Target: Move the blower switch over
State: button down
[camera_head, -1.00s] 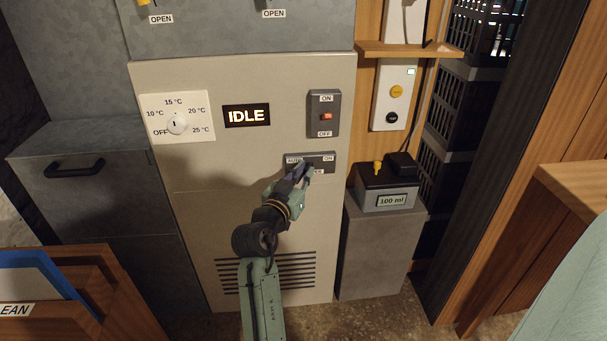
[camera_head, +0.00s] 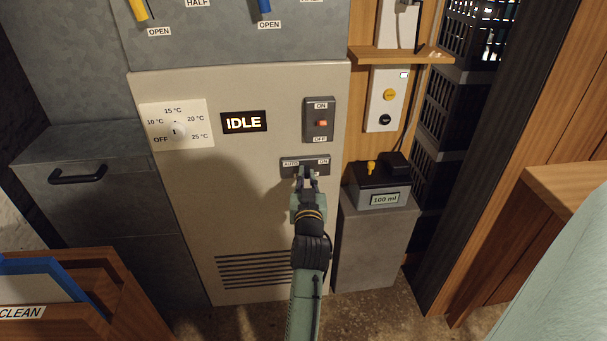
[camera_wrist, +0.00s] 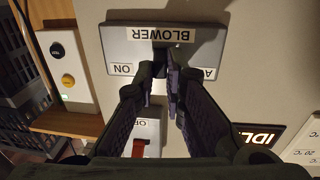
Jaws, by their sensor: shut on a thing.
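The blower switch plate (camera_head: 288,170) is a dark grey strip on the beige cabinet front, with AUTO at its left and ON at its right. The wrist view shows this plate (camera_wrist: 195,52) upside down, with its BLOWER label (camera_wrist: 160,35). My gripper (camera_head: 307,174) is at the middle of the plate. In the wrist view, my gripper (camera_wrist: 163,76) is shut on the small dark switch knob (camera_wrist: 160,57), between the ON and AUTO labels. The fingers hide most of the knob, so its exact setting is unclear.
Above the plate is an ON/OFF rocker switch (camera_head: 320,122). Left of it are an IDLE display (camera_head: 244,122) and a temperature dial (camera_head: 178,131). A dark box marked 100 ml (camera_head: 380,189) stands on a grey block at the right, below a wooden shelf (camera_head: 400,56).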

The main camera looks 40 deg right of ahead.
jog(key=d+n+t+y+b, duration=0.1)
jog(key=n+y+b, duration=0.1)
jog(key=y+b, duration=0.1)
jog(key=d+n+t+y+b, duration=0.1)
jog(key=n+y+b, duration=0.1)
jog(key=y+b, duration=0.1)
jog(key=s+n+t+y+b, duration=0.1)
jog(key=n+y+b, duration=0.2)
jog(key=y+b, duration=0.1)
jog(key=shift+d+f+t+b, duration=0.1)
jog(key=shift+d+t+b, duration=0.3)
jog(key=shift+b, duration=0.2)
jog(key=shift+y, duration=0.3)
jog(key=c, duration=1.7)
grip_release()
jog(key=shift+o, duration=0.2)
jog(key=s, duration=1.2)
jog(key=shift+a, duration=0.15)
